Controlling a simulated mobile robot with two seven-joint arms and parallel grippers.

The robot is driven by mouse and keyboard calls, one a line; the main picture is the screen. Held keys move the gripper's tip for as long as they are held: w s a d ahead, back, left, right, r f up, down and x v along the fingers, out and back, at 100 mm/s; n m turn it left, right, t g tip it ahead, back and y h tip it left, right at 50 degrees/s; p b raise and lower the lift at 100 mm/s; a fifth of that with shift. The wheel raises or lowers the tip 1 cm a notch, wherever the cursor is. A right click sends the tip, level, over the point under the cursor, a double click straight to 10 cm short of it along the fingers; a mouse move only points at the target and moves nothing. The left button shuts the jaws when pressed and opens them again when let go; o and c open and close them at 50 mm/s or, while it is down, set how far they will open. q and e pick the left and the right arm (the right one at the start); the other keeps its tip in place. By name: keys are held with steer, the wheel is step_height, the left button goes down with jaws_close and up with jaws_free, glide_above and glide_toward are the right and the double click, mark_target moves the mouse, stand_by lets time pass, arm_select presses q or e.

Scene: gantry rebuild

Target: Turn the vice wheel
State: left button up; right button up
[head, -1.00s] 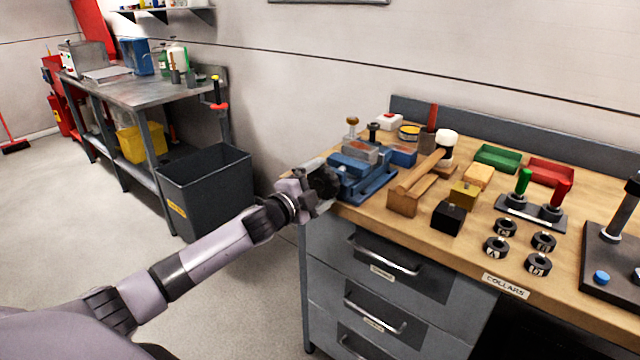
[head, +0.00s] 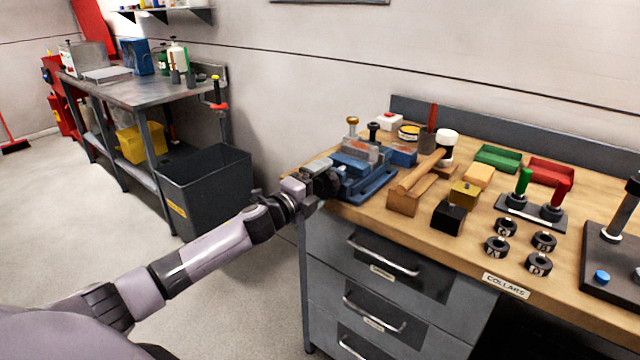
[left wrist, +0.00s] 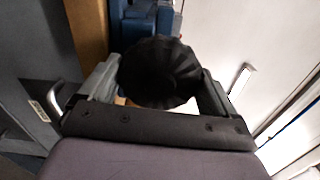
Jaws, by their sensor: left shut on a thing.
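The blue vice (head: 362,176) stands at the left end of the wooden bench top, with a grey block held in its top. Its black ribbed wheel (left wrist: 160,72) faces my left gripper and fills the middle of the left wrist view. My left gripper (head: 318,184) is at the vice's left side. Its two fingers (left wrist: 158,88) lie on either side of the wheel, shut on it. In the head view the wheel (head: 327,178) is partly hidden by the gripper. My right gripper is not in view.
A grey drawer cabinet (head: 375,290) is below the bench. A dark bin (head: 206,190) stands to the left, with open floor in front.

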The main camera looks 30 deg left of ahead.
mark_target(319, 185)
arm_select(q)
steer(key=o, duration=0.8)
steer(key=shift+c, duration=0.2)
steer(key=s, duration=0.5)
steer(key=shift+s+a+f+b, duration=0.15)
steer(key=shift+s+a+b, duration=0.15)
steer(key=shift+s, duration=0.8)
